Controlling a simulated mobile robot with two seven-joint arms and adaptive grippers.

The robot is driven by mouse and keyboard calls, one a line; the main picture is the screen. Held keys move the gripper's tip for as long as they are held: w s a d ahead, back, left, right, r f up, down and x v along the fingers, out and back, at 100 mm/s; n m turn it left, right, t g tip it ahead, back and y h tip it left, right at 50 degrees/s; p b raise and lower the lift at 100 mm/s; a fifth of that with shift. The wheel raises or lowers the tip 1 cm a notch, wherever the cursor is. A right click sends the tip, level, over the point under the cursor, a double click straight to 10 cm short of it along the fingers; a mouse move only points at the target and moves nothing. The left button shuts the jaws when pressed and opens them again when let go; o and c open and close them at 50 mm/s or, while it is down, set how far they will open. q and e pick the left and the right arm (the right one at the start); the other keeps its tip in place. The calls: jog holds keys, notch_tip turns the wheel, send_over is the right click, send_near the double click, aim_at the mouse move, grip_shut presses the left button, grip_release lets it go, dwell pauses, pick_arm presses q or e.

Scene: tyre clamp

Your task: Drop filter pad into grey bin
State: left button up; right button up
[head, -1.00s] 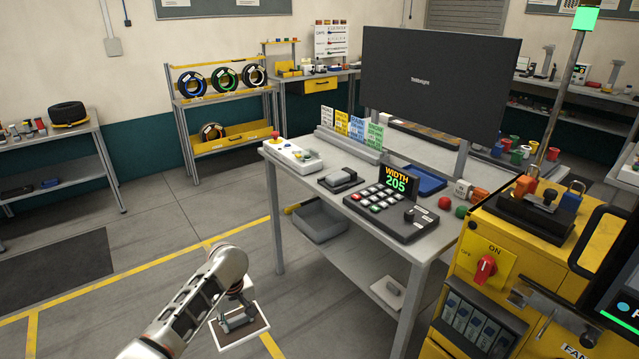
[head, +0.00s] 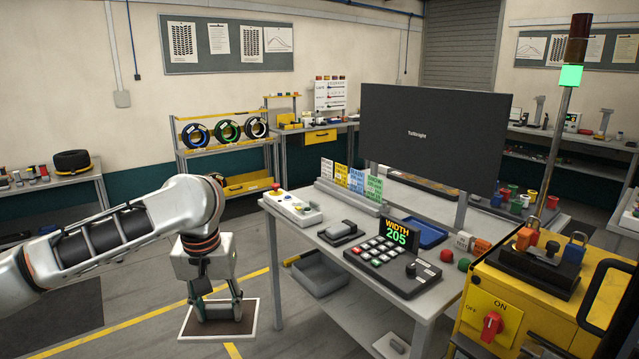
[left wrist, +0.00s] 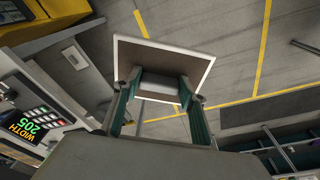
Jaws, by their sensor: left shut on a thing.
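The filter pad (head: 218,329) is a flat square with a pale rim and a brown face. It hangs roughly level in my left gripper (head: 218,308), left of the table in the head view. The gripper is shut on a raised grey part in the pad's middle. In the left wrist view the pad (left wrist: 145,56) sits beyond both fingers of the gripper (left wrist: 166,88). The grey bin (head: 322,274) is an open tray low under the table's left end, right of and beyond the pad. My right gripper is out of view.
The grey table (head: 350,280) bears a keypad console (head: 388,262), a white control box (head: 292,208) and a monitor (head: 432,140). Its front left leg stands between pad and bin. A yellow machine (head: 520,310) stands at right. Floor left of the table is clear.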

pick_arm(q)
jog(key=s+a+m, duration=0.1)
jog(key=s+a, duration=0.3)
jog(key=s, duration=0.7)
jog(key=shift+s+a+r, duration=0.3)
jog(key=shift+s+r, duration=0.05)
jog(key=shift+r, duration=0.05)
jog(key=shift+f, duration=2.7)
